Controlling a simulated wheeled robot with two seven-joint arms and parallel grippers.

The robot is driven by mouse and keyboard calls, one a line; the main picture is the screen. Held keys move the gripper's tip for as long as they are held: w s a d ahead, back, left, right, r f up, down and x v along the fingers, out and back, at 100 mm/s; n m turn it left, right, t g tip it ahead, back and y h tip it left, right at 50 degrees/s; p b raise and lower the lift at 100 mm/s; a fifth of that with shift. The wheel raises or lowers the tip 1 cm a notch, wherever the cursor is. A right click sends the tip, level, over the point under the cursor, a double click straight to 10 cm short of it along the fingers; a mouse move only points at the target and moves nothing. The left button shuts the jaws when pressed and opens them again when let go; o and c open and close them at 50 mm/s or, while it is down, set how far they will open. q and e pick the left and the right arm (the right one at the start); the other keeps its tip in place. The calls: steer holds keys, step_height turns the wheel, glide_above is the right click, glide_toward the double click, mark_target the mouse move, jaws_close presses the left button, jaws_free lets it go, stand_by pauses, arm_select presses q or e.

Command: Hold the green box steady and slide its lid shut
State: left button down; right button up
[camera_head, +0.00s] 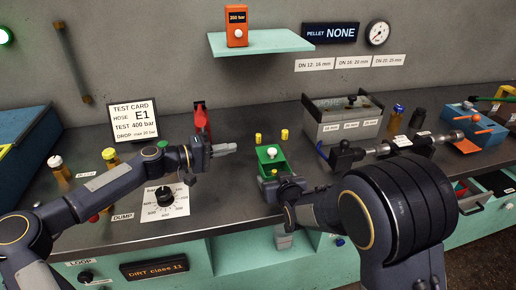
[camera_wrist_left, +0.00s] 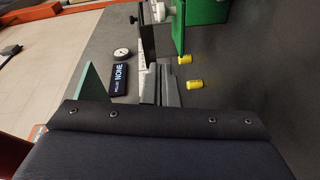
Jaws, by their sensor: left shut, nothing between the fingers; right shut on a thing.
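The green box (camera_head: 279,165) stands near the middle of the bench, with a white knob (camera_head: 271,152) on its top. In the left wrist view the green box (camera_wrist_left: 206,14) shows at the top edge, cut off, with the white knob (camera_wrist_left: 162,11) beside it. How far its lid is open is hard to tell. My left gripper (camera_head: 232,148) is shut and empty, to the left of the box and apart from it; its fingers (camera_wrist_left: 166,84) point towards the box side. My right gripper (camera_head: 272,182) is shut on the near end of the green box, its fingers partly hidden by the wrist.
Two yellow pellets (camera_head: 284,134) (camera_head: 258,139) stand behind the box. A red clamp-like thing (camera_head: 201,122) and the test card (camera_head: 133,118) stand behind my left arm. A grey bin (camera_head: 342,118) and hose fittings (camera_head: 345,155) are at right. A turquoise shelf (camera_head: 260,43) hangs above.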

mark_target(263, 161)
arm_select(q)
steer(key=shift+t, duration=0.4)
steer(key=x, duration=0.5)
steer(key=s+x, duration=0.1)
steer(key=x, duration=0.2)
steer(key=shift+d+f, duration=0.15)
steer(key=shift+d, duration=0.45)
steer(key=shift+s+d+f, duration=0.1)
steer(key=shift+s+d, duration=0.2)
steer(key=shift+d, duration=0.1)
steer(key=s, duration=0.2)
steer(key=s+d, duration=0.1)
steer(key=s, duration=0.2)
steer(key=shift+s+d, duration=0.35)
steer(key=shift+d, duration=0.05)
